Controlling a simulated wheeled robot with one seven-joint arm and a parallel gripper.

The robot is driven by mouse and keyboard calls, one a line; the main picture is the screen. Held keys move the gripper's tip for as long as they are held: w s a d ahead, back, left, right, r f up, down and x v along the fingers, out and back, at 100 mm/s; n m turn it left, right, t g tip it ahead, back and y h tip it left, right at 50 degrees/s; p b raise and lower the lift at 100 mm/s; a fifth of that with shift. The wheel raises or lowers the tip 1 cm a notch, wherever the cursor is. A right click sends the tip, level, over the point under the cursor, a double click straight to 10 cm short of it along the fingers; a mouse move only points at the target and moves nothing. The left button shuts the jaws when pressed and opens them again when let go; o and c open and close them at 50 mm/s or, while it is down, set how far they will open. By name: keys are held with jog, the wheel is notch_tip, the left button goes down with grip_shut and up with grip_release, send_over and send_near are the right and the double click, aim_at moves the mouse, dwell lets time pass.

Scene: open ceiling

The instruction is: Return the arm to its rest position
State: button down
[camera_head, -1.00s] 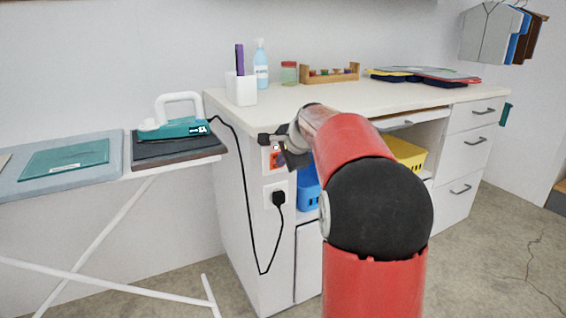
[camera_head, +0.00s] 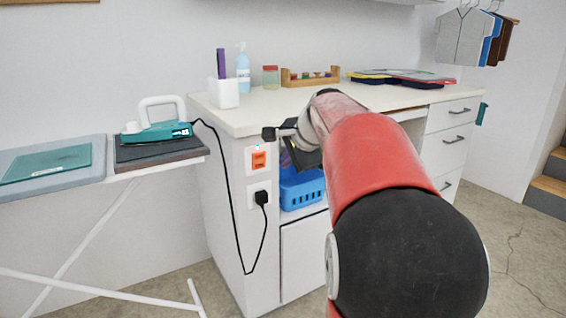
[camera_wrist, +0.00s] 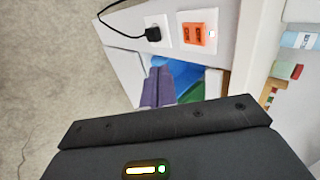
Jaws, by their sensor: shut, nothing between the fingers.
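My red arm reaches from the lower right toward the desk's left end in the head view. My gripper (camera_head: 305,157) shows as a small dark shape in front of the open shelf, partly hidden by my wrist. In the wrist view its fingers (camera_wrist: 157,88) are together with nothing between them. The orange switch (camera_head: 258,159) on the desk's side panel is clear of the gripper; it also shows in the wrist view (camera_wrist: 200,34), with a small light beside it. The gripper appears apart from the switch and the panel.
A black plug (camera_head: 261,198) sits in the socket below the switch, its cord running to the iron (camera_head: 160,126) on the ironing board (camera_head: 50,191). A blue basket (camera_head: 301,188) stands on the shelf near my gripper. The desk (camera_head: 350,98) holds several items. Floor at right is open.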

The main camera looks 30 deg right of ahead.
dwell(0.4)
jog(key=s+a+f+n+g, duration=0.1)
jog(key=s+a+f+n, duration=0.3)
jog(key=s+a+n, duration=0.55)
jog(key=s+a+f+n+g, duration=0.1)
jog(key=s+a+f+n, duration=0.3)
jog(key=s, duration=0.4)
jog(key=s+a+f+n+g, duration=0.1)
jog(key=s+a+f+n, duration=0.3)
jog(key=s, duration=0.5)
notch_tip(320, 180, down, 2)
jog(key=shift+s+a+f, duration=0.15)
jog(key=shift+a+f, duration=0.05)
jog(key=shift+a, duration=0.35)
